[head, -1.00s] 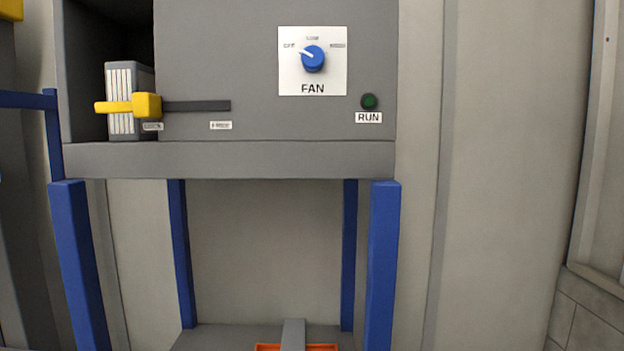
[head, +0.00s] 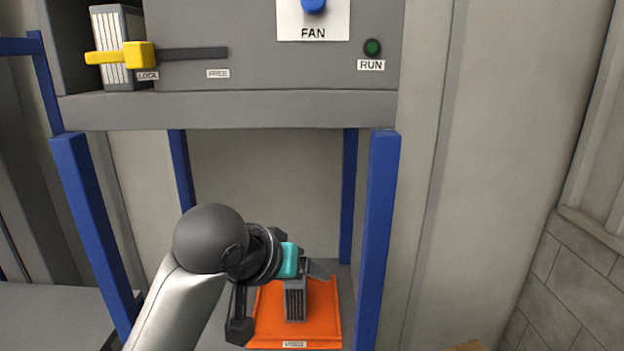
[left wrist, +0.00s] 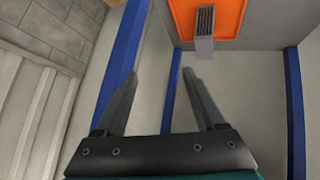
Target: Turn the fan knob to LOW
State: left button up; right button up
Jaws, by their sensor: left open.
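The blue fan knob (head: 314,5) is at the top edge of the head view and mostly cut off. Its pointer and the position labels are out of view. The white plate (head: 312,22) marked FAN shows below it on the grey chassis face. My left gripper (head: 318,268) is well below the knob, in front of the space under the chassis and over the orange tray. In the left wrist view the left gripper (left wrist: 161,78) is open, with nothing between its fingers. My right gripper is not in view.
A green RUN lamp (head: 373,47) is right of the plate. A yellow lever (head: 138,55) sits at the LOCK end of its slot, before a ribbed module (head: 118,30). Blue posts (head: 378,240) flank the orange tray (head: 265,305), which holds a grey ribbed block (head: 295,300).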

pick_arm(q)
notch_tip(320, 180, up, 23)
jog(key=w+d+t, duration=0.2)
jog(key=d, duration=0.1)
jog(key=n+t+y+p, duration=0.3)
jog(key=n+t+p, duration=0.1)
jog(key=p, duration=0.2)
send_near(313, 0)
jog(key=a+x, duration=0.1)
jog(key=x, duration=0.8)
jog(key=shift+s+d+r, duration=0.1)
jog(key=shift+d+r, duration=0.1)
jog(key=shift+d, duration=0.25)
grip_shut()
